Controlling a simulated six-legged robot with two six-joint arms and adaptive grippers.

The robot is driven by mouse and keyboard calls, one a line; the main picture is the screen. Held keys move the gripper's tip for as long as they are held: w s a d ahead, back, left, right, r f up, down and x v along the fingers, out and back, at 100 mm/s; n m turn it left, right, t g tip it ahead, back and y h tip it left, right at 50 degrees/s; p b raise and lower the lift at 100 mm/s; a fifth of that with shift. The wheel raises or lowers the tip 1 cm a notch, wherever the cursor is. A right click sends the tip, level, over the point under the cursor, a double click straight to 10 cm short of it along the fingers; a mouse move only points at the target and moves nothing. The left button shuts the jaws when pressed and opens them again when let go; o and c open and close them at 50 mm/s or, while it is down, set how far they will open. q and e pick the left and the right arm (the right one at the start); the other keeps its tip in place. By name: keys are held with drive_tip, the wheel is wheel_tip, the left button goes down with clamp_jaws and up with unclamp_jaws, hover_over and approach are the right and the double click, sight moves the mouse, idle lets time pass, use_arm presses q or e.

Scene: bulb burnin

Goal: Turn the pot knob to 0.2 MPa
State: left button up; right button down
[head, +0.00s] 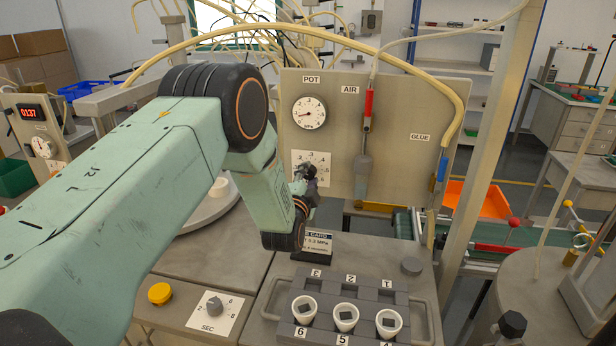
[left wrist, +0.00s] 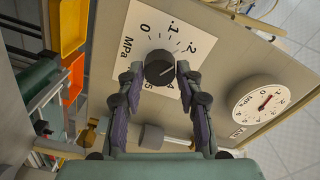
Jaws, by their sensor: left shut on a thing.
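The dark pot knob (left wrist: 159,68) sits on a white dial plate (left wrist: 135,50) marked MPa, with 0, .1 and .2 readable in the left wrist view. My left gripper (left wrist: 155,73) has its two fingers on opposite sides of the knob and is shut on it. I cannot read the knob's pointer surely. In the head view my left gripper (head: 306,177) hides the knob and part of its dial plate (head: 318,157). The POT gauge (head: 309,113) above has a red needle pointing left and slightly down; it also shows in the left wrist view (left wrist: 262,100). My right gripper is not in view.
A card stand (head: 317,242) is just below my left wrist. A grey rack (head: 345,288) with white cups stands in front. AIR and GLUE lines hang on the panel (head: 405,90) to the right. A yellow button (head: 160,293) and a SEC knob (head: 214,306) are at front left.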

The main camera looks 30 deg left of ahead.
use_arm(q)
drive_tip(key=shift+m, duration=1.1)
drive_tip(key=o, duration=1.1)
drive_tip(key=shift+a, duration=0.1)
drive_tip(key=shift+o, duration=0.2)
drive_tip(key=v, duration=1.2)
